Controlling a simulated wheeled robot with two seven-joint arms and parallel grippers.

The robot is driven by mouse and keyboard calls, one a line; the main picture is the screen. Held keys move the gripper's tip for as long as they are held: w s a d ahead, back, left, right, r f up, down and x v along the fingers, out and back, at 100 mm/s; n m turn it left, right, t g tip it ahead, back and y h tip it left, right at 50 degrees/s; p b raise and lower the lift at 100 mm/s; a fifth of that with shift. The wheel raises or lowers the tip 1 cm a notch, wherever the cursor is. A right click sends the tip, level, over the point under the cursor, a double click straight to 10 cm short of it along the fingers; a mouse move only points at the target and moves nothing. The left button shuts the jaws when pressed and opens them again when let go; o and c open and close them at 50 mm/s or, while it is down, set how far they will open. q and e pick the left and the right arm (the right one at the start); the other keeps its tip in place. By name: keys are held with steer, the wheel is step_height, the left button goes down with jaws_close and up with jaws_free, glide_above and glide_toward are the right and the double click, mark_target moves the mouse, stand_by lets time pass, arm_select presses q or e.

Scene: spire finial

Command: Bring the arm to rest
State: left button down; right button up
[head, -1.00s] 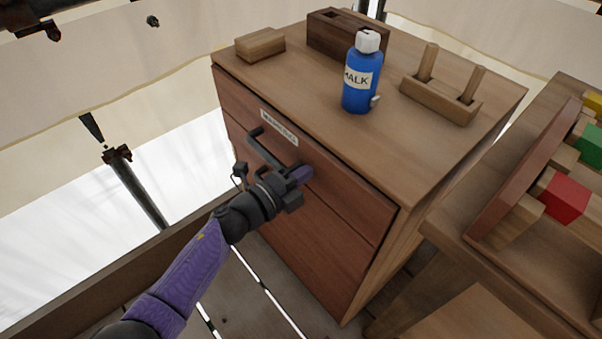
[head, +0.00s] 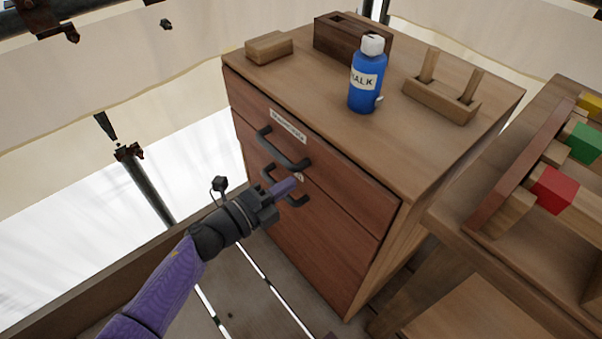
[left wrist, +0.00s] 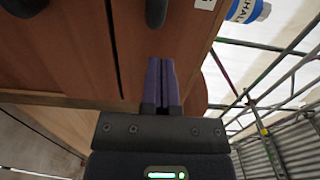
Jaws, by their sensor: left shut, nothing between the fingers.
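My left gripper (head: 286,187) is shut and empty, in front of the wooden cabinet (head: 325,245). In the head view it overlaps the lower drawer's dark handle (head: 296,201); I cannot tell whether it touches it. The upper drawer's dark handle (head: 283,152) is just above it. Both drawers look closed. In the left wrist view the purple fingers (left wrist: 161,82) lie together with nothing between them, and part of a dark handle (left wrist: 156,12) shows beyond them. My right gripper is not in view.
A blue chalk bottle (head: 366,80), a small wooden block (head: 269,47), a dark slotted box (head: 340,38) and a two-peg rack (head: 440,98) stand on the cabinet. A bench with coloured blocks (head: 556,190) is at right.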

arm_select(q)
steer(key=s+a+f+n+y+p, duration=0.7)
steer(key=s+a+f+n+y, duration=0.5)
steer(key=s+a+f+n, duration=0.45)
steer(key=s+a+f+n+g+y+p, duration=0.1)
steer(key=s+n+g, duration=0.4)
steer(key=s, duration=1.1)
steer(key=s+a+f+n+g+y+p, duration=0.2)
steer(key=s+a+f+n+g, duration=0.1)
steer(key=s, duration=1.2)
step_height(320, 180, down, 2)
steer(key=n+g, duration=0.1)
steer(key=g, duration=0.2)
steer(key=shift+s+a+n, duration=0.35)
steer(key=shift+s+a, duration=0.05)
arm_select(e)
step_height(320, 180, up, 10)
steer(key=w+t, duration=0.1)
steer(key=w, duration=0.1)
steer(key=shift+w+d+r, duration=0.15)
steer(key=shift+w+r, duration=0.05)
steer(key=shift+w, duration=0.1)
arm_select(q)
steer(key=shift+f, duration=0.1)
